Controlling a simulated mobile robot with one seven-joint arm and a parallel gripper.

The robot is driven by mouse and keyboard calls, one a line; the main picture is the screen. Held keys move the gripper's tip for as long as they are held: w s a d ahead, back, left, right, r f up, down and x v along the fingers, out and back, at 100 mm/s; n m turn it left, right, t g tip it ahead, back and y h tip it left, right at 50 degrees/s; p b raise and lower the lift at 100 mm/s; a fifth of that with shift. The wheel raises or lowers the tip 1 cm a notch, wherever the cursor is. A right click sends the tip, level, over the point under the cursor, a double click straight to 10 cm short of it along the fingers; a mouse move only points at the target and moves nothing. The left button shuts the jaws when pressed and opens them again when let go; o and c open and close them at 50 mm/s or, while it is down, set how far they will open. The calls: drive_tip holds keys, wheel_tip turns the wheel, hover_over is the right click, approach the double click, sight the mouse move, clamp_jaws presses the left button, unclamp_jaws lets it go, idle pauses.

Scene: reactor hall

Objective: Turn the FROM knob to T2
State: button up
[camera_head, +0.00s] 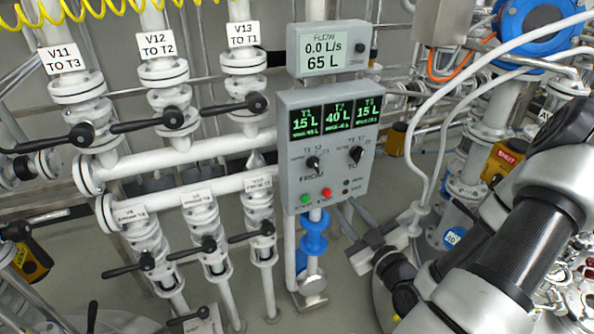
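The grey control panel (334,203) stands upright in the middle of the head view. Its FROM knob (313,163) is the small black knob on the left, above the FROM lettering. Small labels surround it; I cannot tell which one its pointer meets. A second black knob (356,154) sits to its right. Screens above read T1 15 L, T2 40 L (337,115) and T3 15 L. My arm comes in from the right, well apart from the panel.
A flow display (326,48) above the panel reads 0.0 L/s and 65 L. A green button (306,198) and red button (326,192) sit below the knobs. Valve pipes with black levers (147,126) crowd the left. White hoses (432,110) hang right of the panel.

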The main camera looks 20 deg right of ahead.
drive_tip(key=b, duration=1.2)
approach(317, 168)
drive_tip(key=w, duration=0.3)
drive_tip(key=w+b, duration=0.1)
drive_tip(key=w, duration=0.2)
drive_tip(key=w+b, duration=0.1)
drive_tip(key=w, duration=0.2)
drive_tip(key=shift+a+f, duration=0.1)
drive_tip(key=shift+a, duration=0.2)
clamp_jaws()
